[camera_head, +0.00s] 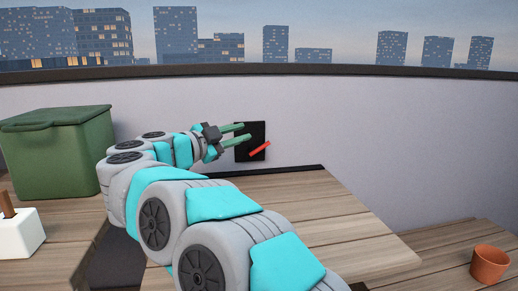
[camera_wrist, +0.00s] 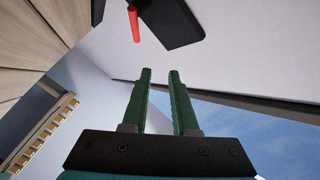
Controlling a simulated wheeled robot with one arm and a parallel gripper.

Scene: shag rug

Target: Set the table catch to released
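The table catch is a black plate (camera_head: 250,155) on the pale wall with a red lever (camera_head: 259,148). In the head view the lever slants up to the right. In the wrist view the red lever (camera_wrist: 134,24) and the black plate (camera_wrist: 172,22) are at the top, beyond the fingertips. My gripper (camera_head: 247,131) has green fingers, and in the head view they overlap the plate's upper left part, above the lever. In the wrist view my gripper (camera_wrist: 160,71) is open, with an empty gap between the fingers. The fingers look apart from the lever.
A wooden tabletop (camera_head: 340,225) lies below the catch, with a black strip along the wall. A green lidded bin (camera_head: 60,155) and a white block with a brown handle (camera_head: 18,235) stand at left. A terracotta pot (camera_head: 490,264) stands at lower right.

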